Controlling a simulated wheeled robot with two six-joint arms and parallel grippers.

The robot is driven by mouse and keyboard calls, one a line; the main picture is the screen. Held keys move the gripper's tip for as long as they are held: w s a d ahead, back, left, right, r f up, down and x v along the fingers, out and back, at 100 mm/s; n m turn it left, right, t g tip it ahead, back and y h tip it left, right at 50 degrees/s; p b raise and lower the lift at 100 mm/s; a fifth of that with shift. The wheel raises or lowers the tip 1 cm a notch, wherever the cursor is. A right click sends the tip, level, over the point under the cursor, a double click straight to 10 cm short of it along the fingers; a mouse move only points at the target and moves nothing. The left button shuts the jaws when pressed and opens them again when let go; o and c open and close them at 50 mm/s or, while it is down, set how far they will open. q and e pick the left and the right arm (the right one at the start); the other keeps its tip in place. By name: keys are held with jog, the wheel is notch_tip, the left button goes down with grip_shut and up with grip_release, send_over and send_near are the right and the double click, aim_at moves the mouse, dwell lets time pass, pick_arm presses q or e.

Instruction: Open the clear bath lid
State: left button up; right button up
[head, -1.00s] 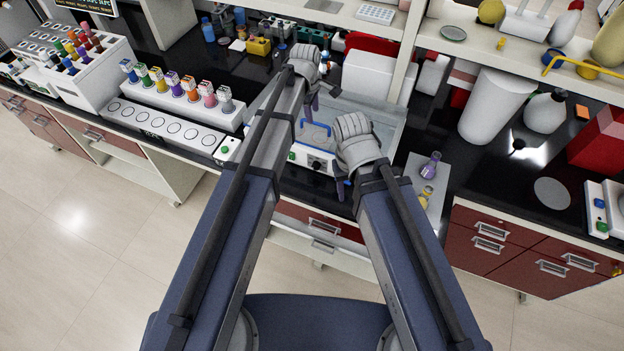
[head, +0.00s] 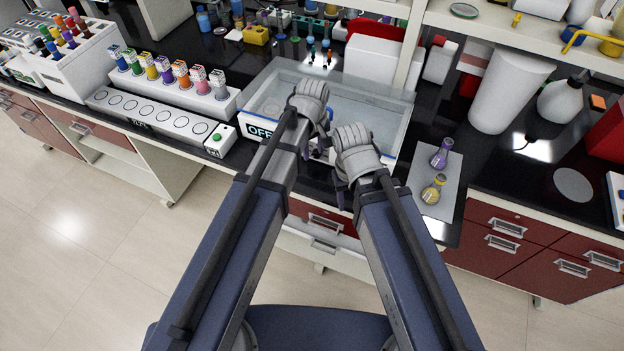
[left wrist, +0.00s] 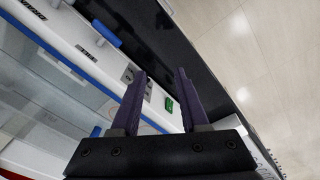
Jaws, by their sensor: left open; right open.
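The bath (head: 398,130) is a white box with blue edges and a clear top, in the middle of the bench in the head view. Its clear lid (head: 362,97) looks flat across the top. The bath also fills the left of the left wrist view, with a blue edge (left wrist: 62,64) and blue handle-like pieces (left wrist: 106,33). My left gripper (head: 322,150) is open and empty at the bath's front side; its two fingers (left wrist: 161,74) point over the front panel by a green switch (left wrist: 168,104). My right gripper (head: 342,198) is open, low in front of the bath; its fingertips are mostly hidden.
A tube rack with a white, round-marked base (head: 165,121) stands left of the bath. A purple flask (head: 441,154) and a yellow flask (head: 432,190) stand on a pale mat to the right. A white box (head: 383,60) stands behind. Black bench shows at right.

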pick_arm(q)
jog(key=s+f+m+b, duration=0.3)
jog(key=s+f+b, duration=0.1)
jog(key=f, duration=0.1)
jog(key=shift+s, duration=0.15)
